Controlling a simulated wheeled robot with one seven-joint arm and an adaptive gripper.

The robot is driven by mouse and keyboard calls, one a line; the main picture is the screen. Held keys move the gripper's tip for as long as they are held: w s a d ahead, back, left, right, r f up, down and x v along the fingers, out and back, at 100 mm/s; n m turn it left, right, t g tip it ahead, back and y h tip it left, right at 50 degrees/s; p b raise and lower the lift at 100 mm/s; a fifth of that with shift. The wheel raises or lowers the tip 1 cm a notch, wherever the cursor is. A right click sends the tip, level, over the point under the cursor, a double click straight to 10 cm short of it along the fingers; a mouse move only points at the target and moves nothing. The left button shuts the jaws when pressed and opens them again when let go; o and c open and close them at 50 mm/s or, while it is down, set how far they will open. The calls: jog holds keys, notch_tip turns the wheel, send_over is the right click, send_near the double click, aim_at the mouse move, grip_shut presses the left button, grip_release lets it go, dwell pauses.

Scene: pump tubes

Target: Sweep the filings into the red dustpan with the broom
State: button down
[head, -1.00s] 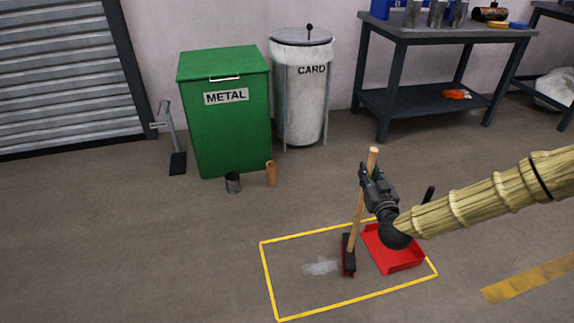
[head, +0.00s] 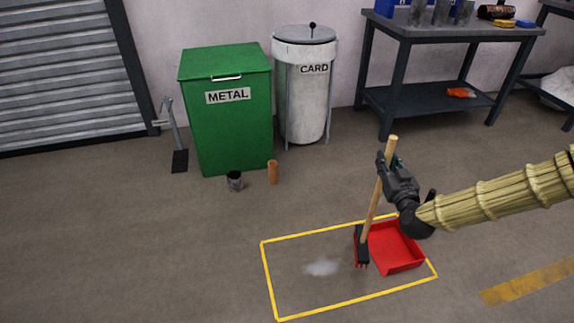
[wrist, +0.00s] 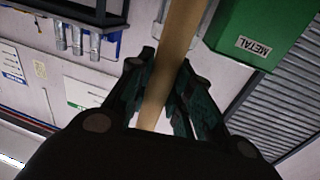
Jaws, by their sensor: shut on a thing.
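My gripper (head: 388,170) is shut on the wooden handle of the broom (head: 373,208). The wrist view also shows the fingers around the handle (wrist: 170,65). The broom is tilted, its top leaning right, and its dark head with red bristles (head: 361,248) is low at the left edge of the red dustpan (head: 397,250). I cannot tell whether the bristles touch the floor. The filings (head: 322,267) lie as a pale grey patch on the floor, left of the broom head and apart from it. My wrist hides part of the dustpan's back.
A yellow outline (head: 266,275) on the floor surrounds filings and dustpan. A dark can (head: 235,181) and a brown cylinder (head: 272,172) stand before the green METAL bin (head: 230,120). The CARD bin (head: 306,95) and a workbench (head: 392,80) are behind.

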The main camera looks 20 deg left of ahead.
aim_at(391, 155)
jog(key=shift+r+p, duration=0.9)
jog(key=shift+r, duration=0.7)
